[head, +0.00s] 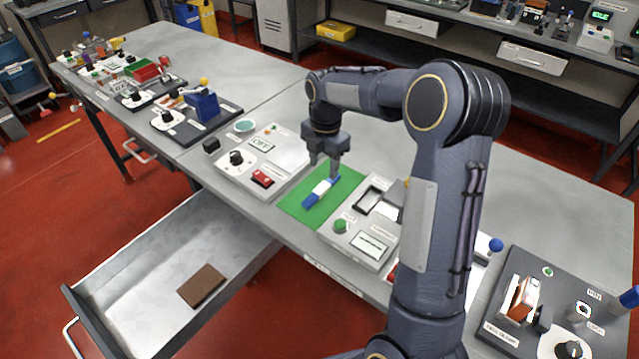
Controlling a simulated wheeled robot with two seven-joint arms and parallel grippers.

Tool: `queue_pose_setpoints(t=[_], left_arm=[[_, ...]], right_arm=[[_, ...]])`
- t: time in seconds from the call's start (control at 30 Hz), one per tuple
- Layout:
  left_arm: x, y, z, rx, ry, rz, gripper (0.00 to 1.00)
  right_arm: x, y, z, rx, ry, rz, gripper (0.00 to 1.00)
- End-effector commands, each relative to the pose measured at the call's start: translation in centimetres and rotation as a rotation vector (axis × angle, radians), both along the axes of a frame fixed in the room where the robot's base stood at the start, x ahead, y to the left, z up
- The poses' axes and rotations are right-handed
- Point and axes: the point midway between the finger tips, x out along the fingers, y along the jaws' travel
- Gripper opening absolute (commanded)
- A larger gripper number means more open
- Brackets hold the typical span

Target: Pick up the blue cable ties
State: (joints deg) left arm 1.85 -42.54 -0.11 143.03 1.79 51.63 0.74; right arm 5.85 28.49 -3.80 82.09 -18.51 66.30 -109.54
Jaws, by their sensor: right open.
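The blue cable ties (311,200) lie as a slim blue bundle with a white band around the middle, slanting across a green mat (301,215) on the workbench. My right gripper (333,172) points down at the far end of the bundle, with its fingers right at or just above it. It is open; I cannot tell whether the fingers touch the bundle or straddle it. My left gripper is not in view.
A grey panel with a red switch (262,178) sits left of the mat, and another panel with a green button (341,226) sits right of it. An open drawer (150,260) holding a brown block (202,286) juts out below the bench.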

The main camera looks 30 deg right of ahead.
Motion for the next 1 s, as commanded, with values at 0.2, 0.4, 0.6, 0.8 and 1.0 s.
queue_pose_setpoints(t=[0.2, 0.4, 0.6, 0.8, 1.0], left_arm=[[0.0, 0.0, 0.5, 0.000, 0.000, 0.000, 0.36], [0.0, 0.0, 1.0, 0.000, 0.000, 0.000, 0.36], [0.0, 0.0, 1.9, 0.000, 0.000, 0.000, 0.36], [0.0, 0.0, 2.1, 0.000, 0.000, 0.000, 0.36], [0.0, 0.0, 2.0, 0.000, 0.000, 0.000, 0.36]], right_arm=[[1.0, -0.3, -2.2, -0.018, 0.025, 0.096, 0.48], [1.0, 0.0, -4.3, -0.017, 0.024, 0.095, 0.48], [1.1, 0.6, -7.3, -0.017, 0.024, 0.093, 0.48], [1.1, 0.6, -8.7, -0.017, 0.020, 0.093, 0.48], [1.1, 0.5, -8.7, -0.016, 0.019, 0.092, 0.46]])
